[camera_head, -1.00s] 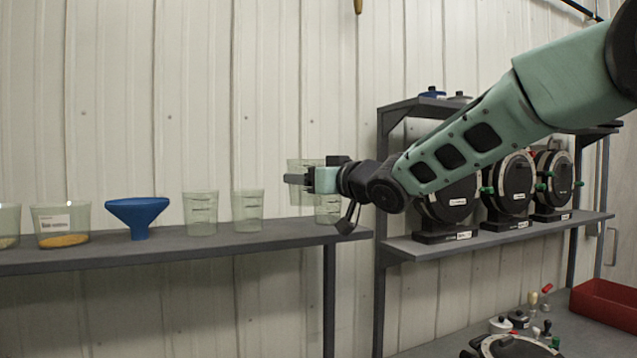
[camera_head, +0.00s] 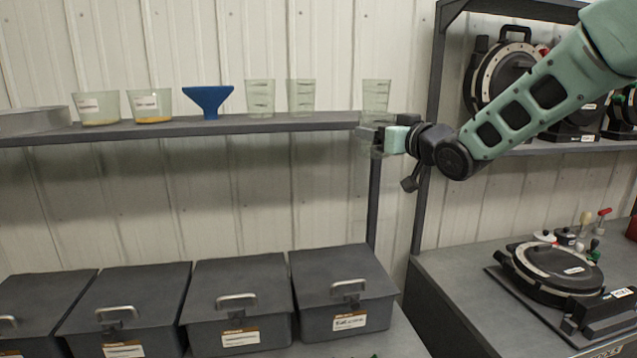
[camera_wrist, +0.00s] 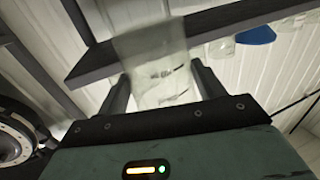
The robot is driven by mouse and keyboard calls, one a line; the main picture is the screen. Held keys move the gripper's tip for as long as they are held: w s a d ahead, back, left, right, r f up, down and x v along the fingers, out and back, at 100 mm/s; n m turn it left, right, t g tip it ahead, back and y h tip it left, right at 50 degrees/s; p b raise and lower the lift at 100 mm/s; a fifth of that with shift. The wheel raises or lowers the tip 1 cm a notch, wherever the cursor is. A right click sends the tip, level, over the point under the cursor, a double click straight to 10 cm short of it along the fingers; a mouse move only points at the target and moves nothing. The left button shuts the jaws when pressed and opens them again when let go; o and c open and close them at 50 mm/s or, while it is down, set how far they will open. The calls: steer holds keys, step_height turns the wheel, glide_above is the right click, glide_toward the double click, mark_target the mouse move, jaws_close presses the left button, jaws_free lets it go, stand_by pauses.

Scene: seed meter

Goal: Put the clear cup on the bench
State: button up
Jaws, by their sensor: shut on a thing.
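My gripper (camera_head: 384,138) is shut on a clear cup, held in front of the right end of the shelf and overlapping its edge in the head view. In the wrist view the clear cup (camera_wrist: 152,52) sits between the two dark fingers, with faint dark markings on its wall. In the head view it is see-through and partly hidden by the fingers. The bench (camera_head: 455,268) is the grey surface at the lower right, below and to the right of my gripper.
The shelf (camera_head: 330,123) holds other clear cups (camera_head: 301,96), a blue funnel (camera_head: 208,100) and tubs with yellow contents (camera_head: 150,104). Lidded grey bins (camera_head: 342,285) stand below. A round black seed meter (camera_head: 555,272) and small knobs occupy the bench; its near-left part is bare.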

steer(key=d+f+m+h+b, duration=0.1)
steer(key=d+f+h+b, duration=0.3)
steer(key=f, duration=1.2)
steer(key=s+d+f+m+t+h+b, duration=0.1)
steer(key=s+d+f+m+h+b, duration=0.1)
steer(key=s+d+f, duration=0.2)
steer(key=s+d+f+m+t+h+b, duration=0.1)
steer(key=s+d+f, duration=0.4)
steer(key=d+f, duration=0.5)
step_height(320, 180, down, 8)
steer(key=shift+d+f+m+h+b, duration=0.25)
steer(key=shift+d+m+h+b, duration=0.1)
steer(key=shift+m+h+b, duration=0.35)
steer(key=shift+a, duration=0.1)
